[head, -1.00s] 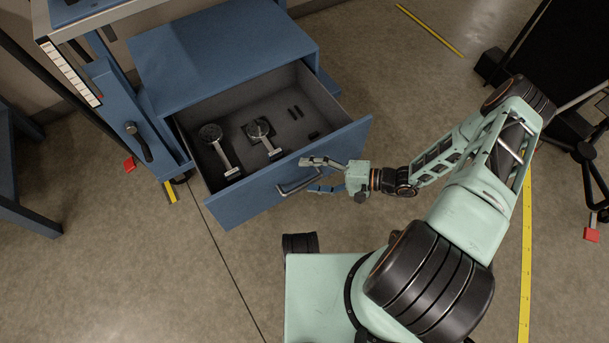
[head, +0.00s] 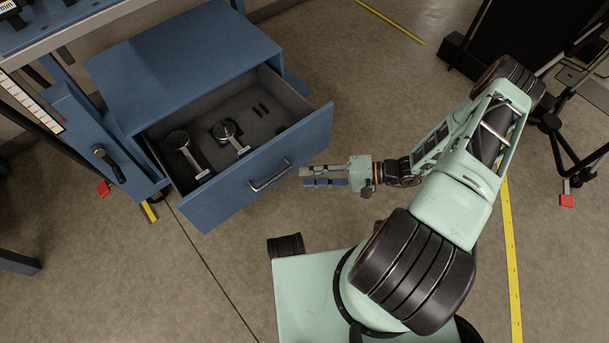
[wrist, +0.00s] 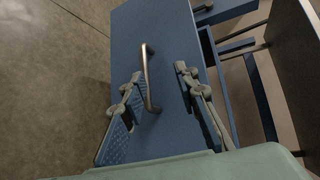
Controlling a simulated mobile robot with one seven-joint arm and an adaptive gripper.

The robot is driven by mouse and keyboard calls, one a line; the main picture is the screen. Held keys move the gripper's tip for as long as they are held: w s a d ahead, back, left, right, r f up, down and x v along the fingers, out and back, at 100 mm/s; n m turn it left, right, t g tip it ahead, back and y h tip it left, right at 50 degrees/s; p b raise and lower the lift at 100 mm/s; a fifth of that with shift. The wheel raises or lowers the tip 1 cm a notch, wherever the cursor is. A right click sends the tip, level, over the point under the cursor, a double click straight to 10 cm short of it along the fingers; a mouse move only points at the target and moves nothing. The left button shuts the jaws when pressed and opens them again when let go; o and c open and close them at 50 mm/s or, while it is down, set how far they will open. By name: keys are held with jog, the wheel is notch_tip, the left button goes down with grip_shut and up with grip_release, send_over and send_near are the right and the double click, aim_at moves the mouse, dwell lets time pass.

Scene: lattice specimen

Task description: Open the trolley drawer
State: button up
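The blue trolley drawer (head: 222,190) stands pulled out of the blue trolley cabinet (head: 185,62), its grey inside showing. Two gauge-like instruments with round dark heads, one at the left (head: 186,150) and one at the right (head: 230,136), lie in it. The metal bar handle (head: 270,176) is on the drawer front and also shows in the wrist view (wrist: 149,78). My gripper (head: 303,177) is off the handle, a short gap to its right in the head view. In the wrist view its fingers (wrist: 158,92) are apart, with nothing held between them.
A lever-handled blue post (head: 105,160) stands left of the cabinet. Dark stands (head: 560,120) are at the right. A yellow floor strip (head: 510,250) runs along the right.

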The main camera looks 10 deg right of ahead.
jog(key=shift+v, duration=1.25)
jog(key=shift+f+b, duration=0.25)
jog(key=shift+b, duration=0.05)
jog(key=shift+r, duration=0.1)
